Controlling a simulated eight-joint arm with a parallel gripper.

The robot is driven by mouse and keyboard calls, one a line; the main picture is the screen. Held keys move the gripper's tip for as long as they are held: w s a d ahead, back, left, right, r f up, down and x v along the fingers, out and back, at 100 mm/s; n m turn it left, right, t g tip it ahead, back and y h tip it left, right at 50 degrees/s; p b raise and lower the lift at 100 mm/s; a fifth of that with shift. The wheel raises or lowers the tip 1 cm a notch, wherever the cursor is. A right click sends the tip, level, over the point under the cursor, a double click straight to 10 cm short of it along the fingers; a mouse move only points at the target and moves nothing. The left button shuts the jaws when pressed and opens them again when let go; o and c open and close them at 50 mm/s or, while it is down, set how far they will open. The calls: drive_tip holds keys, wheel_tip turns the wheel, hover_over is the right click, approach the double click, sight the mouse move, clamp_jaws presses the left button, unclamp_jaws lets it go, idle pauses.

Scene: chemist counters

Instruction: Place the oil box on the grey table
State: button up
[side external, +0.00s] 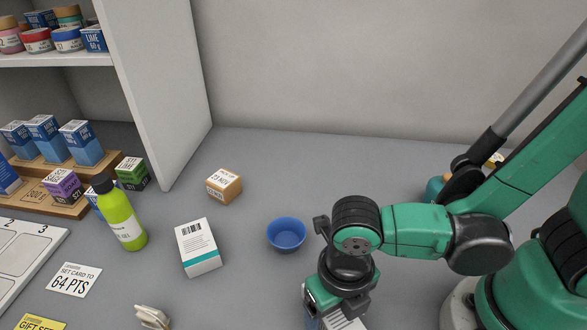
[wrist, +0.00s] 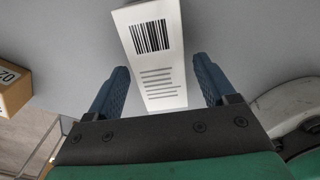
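A white box (wrist: 152,50) with a barcode and lines of print lies between the fingers of my gripper (wrist: 160,65) in the wrist view. A gap shows on each side of it, so the fingers are open. In the side view, part of this white box (side external: 343,323) shows below my gripper at the bottom edge, mostly hidden. I cannot read the name oil on it. Another white box (side external: 198,246) with a barcode and a teal stripe lies on the grey table (side external: 245,285), left of my gripper.
A blue bowl (side external: 287,234) stands close to my arm. Behind it is a small tan box (side external: 224,186). A green bottle (side external: 120,214), price cards and wooden steps with boxes are at left, by a shelf panel (side external: 155,90). A brown box (wrist: 12,88) edges the wrist view.

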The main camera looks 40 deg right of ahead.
drive_tip(key=shift+r, duration=0.15)
drive_tip(key=shift+r, duration=2.45)
drive_tip(key=shift+w+d+r+m, duration=0.2)
drive_tip(key=shift+w+r+m, duration=0.15)
drive_tip(key=shift+m, duration=0.25)
drive_tip(key=w+m, duration=0.1)
drive_tip(key=m, duration=0.1)
drive_tip(key=w+d+m+t, duration=0.1)
drive_tip(key=m, duration=0.1)
drive_tip(key=w+d+r+m+y, duration=0.1)
drive_tip(key=m, duration=0.2)
drive_tip(key=shift+d+t, duration=0.15)
drive_tip(key=shift+t, duration=0.15)
drive_tip(key=w+d+r+m+t, duration=0.2)
drive_tip(key=d+m, duration=0.4)
drive_tip(key=m, duration=0.6)
drive_tip(key=w+d+r+m+t, duration=0.3)
drive_tip(key=w+d+m, duration=0.1)
drive_tip(key=m, duration=0.8)
drive_tip(key=shift+d+h, duration=0.4)
drive_tip(key=shift+d, duration=0.45)
drive_tip(key=shift+o, duration=0.5)
drive_tip(key=shift+w+d+r+m+t, duration=0.15)
drive_tip(key=shift+d+m, duration=0.1)
drive_tip(key=shift+m, duration=0.2)
drive_tip(key=shift+w+d+f+m+t, duration=0.1)
drive_tip(key=shift+d+m+t, duration=0.1)
drive_tip(key=shift+m, duration=0.25)
